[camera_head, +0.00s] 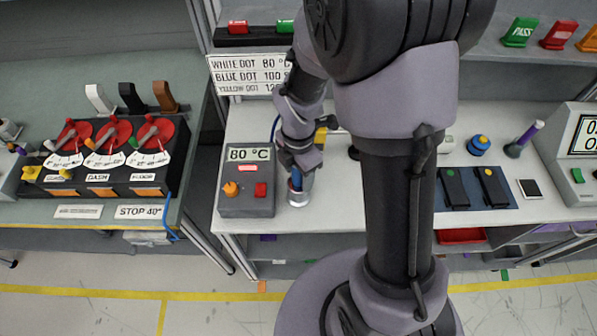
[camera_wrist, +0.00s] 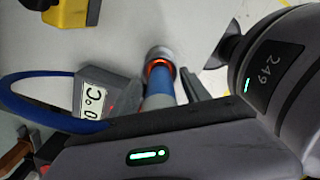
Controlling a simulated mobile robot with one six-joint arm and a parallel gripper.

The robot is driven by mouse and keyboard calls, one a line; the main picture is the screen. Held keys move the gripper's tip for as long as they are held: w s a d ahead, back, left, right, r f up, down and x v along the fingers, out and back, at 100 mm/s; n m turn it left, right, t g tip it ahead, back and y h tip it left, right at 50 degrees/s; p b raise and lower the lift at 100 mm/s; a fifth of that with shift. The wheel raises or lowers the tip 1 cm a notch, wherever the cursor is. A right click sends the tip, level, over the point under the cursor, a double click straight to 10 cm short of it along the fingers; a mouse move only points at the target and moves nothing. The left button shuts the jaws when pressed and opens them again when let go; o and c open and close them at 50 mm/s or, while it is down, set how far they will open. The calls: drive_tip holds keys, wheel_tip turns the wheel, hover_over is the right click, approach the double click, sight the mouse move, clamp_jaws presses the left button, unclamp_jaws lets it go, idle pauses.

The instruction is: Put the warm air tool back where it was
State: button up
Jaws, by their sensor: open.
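The warm air tool (camera_head: 297,178) has a blue handle and stands in a silver cup-like holder (camera_head: 299,197) on the white bench. It shows in the wrist view as a blue handle (camera_wrist: 158,102) with an orange ring at its far end, by the holder's rim (camera_wrist: 158,52). A blue hose (camera_wrist: 42,116) loops from it. My gripper (camera_head: 297,166) is at the tool's upper end with its jaws open. In the wrist view a dark finger shows just right of the handle. My arm hides part of the tool, so I cannot tell whether the fingers touch it.
A grey control box (camera_head: 247,182) reading 80 °C stands just left of the holder. A dot-temperature sign (camera_head: 240,75) is behind. A yellow object (camera_wrist: 70,14) lies behind the tool. Blue pads (camera_head: 470,188) are right of my arm. A lever panel (camera_head: 104,165) occupies the left bench.

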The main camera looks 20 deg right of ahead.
wheel_tip(320, 180, up, 12)
drive_tip(key=p, duration=0.4)
drive_tip(key=shift+r, duration=0.1)
drive_tip(key=s+a+r+m+t+y, duration=0.1)
drive_tip(key=s+a+r+m+t, duration=0.15)
drive_tip(key=s+r+m, duration=0.75)
drive_tip(key=s+a+r+m+t+y, duration=0.1)
drive_tip(key=s+r+m+t, duration=0.35)
drive_tip(key=m, duration=1.15)
wheel_tip(320, 180, down, 12)
drive_tip(key=w+g+b, duration=0.1)
drive_tip(key=b, duration=1.1)
drive_tip(key=shift+w+a+b, duration=0.2)
drive_tip(key=shift+w+b, duration=0.15)
drive_tip(key=shift+b, duration=0.05)
